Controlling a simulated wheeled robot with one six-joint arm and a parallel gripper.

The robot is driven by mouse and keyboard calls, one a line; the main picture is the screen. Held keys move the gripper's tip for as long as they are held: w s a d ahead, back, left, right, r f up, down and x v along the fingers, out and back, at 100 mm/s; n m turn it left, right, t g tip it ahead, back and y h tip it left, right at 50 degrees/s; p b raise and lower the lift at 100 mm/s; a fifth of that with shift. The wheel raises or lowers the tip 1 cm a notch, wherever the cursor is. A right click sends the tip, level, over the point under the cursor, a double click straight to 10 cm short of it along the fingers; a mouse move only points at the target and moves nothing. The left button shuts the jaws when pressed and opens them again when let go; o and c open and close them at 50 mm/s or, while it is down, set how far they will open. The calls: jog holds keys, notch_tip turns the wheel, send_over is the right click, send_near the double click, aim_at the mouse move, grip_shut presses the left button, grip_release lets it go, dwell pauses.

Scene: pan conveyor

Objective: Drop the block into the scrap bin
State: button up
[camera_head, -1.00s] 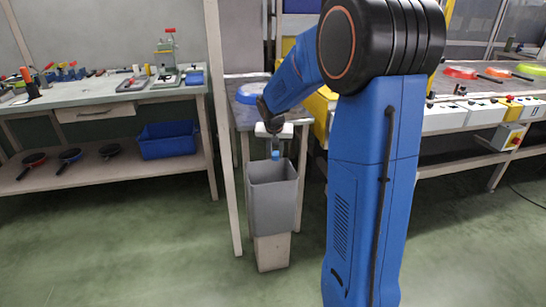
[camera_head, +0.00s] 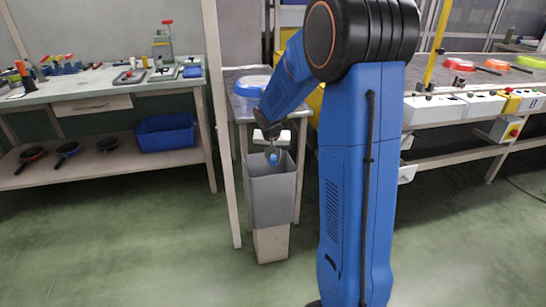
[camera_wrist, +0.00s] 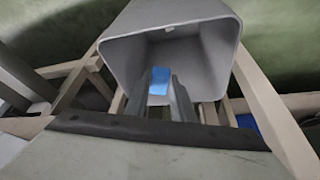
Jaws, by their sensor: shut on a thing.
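The block (camera_head: 273,158) is small and blue. My gripper (camera_head: 272,150) is shut on it and points down at the mouth of the scrap bin. The scrap bin (camera_head: 272,201) is a grey, open-topped box on a pale pedestal in the head view. In the wrist view the block (camera_wrist: 159,81) sits between the two fingers of my gripper (camera_wrist: 159,92), in front of the opening of the bin (camera_wrist: 180,25). The bin's inside looks empty where it shows; part of it is hidden by the fingers and the block.
A small table (camera_head: 243,110) with a blue-rimmed round thing stands right behind the bin. A pale post (camera_head: 222,140) rises just left of it. A workbench (camera_head: 150,86) is at the left, with pans and a blue crate (camera_head: 166,136) on its lower shelf. The conveyor is at the right.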

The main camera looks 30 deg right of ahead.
jog(key=o, duration=1.1)
jog(key=shift+c, duration=0.2)
jog(key=v, duration=1.7)
jog(key=shift+r, duration=0.25)
